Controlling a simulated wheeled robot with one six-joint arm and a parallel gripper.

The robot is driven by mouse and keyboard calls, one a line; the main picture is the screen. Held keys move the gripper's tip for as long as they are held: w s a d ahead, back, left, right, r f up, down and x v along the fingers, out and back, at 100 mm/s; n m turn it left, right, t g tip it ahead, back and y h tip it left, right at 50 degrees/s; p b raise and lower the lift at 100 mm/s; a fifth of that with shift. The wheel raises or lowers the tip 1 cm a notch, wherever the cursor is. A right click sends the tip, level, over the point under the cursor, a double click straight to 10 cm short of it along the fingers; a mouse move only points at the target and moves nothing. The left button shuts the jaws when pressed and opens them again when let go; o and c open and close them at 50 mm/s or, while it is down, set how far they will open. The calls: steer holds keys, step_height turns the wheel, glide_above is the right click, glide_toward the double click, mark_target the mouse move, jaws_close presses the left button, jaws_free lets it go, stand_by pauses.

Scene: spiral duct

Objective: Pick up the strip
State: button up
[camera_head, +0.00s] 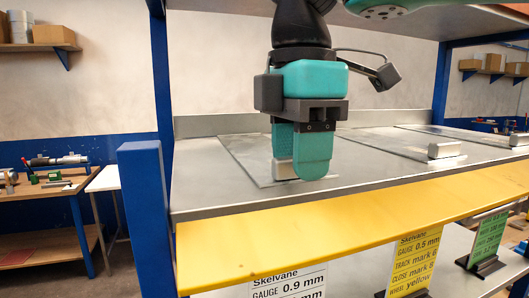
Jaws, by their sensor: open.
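A thin grey metal strip (243,158) lies flat on the left part of the metal shelf in the head view. A small silver block (283,170) sits at its near end. My gripper (300,165) points down over this near end, with its teal fingers low at the block. The right finger stands in front and partly hides the block and strip. The jaws are open; I cannot tell whether a finger touches the block. A second strip (388,143) with a silver block (444,149) lies to the right. A third block (519,139) shows at the right edge.
The shelf has a yellow front edge (330,226) and blue posts (145,215). White (290,285), yellow (413,262) and green (487,240) gauge labels stand below. A top shelf hangs above my arm. A workbench (45,195) stands at the left.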

steer(key=shift+c, duration=0.5)
jaws_close()
